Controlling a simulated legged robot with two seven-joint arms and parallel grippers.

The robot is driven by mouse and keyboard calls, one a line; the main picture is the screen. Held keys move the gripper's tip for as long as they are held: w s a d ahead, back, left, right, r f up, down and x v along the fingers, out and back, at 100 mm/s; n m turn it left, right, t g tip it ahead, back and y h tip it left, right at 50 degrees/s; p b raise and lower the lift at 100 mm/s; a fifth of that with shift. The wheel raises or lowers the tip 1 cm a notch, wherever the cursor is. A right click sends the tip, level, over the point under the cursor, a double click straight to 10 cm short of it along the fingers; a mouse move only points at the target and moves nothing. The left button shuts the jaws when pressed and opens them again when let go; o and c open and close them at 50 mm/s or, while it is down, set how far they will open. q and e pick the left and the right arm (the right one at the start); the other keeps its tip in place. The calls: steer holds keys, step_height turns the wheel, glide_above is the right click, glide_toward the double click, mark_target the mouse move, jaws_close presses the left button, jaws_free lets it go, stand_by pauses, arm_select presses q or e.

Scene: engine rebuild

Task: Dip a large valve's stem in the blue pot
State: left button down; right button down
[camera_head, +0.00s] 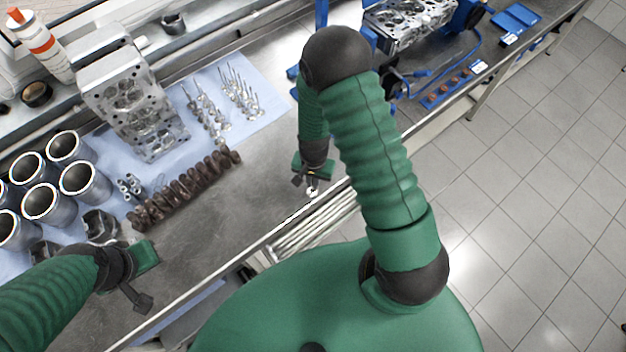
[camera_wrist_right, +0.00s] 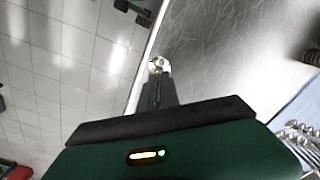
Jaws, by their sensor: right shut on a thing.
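My right gripper (camera_head: 312,182) is shut on a valve (camera_head: 312,191) near the front edge of the steel bench. The valve's pale round head shows beyond the fingertips, also in the right wrist view (camera_wrist_right: 158,64); its stem is mostly hidden by the fingers. More valves (camera_head: 240,95) stand in rows on a light blue cloth (camera_head: 265,82), and some heads show at the right of the wrist view (camera_wrist_right: 302,135). My left gripper (camera_head: 138,296) hangs over the bench's near left part, its jaw opening unclear. I cannot make out a blue pot.
A blue tray (camera_head: 452,86) and another cylinder head (camera_head: 410,20) are at the far right. Bare steel (camera_head: 235,195) lies between springs and front edge.

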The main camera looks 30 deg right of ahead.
steer(key=shift+f, duration=0.15)
steer(key=c, duration=1.5)
jaws_free()
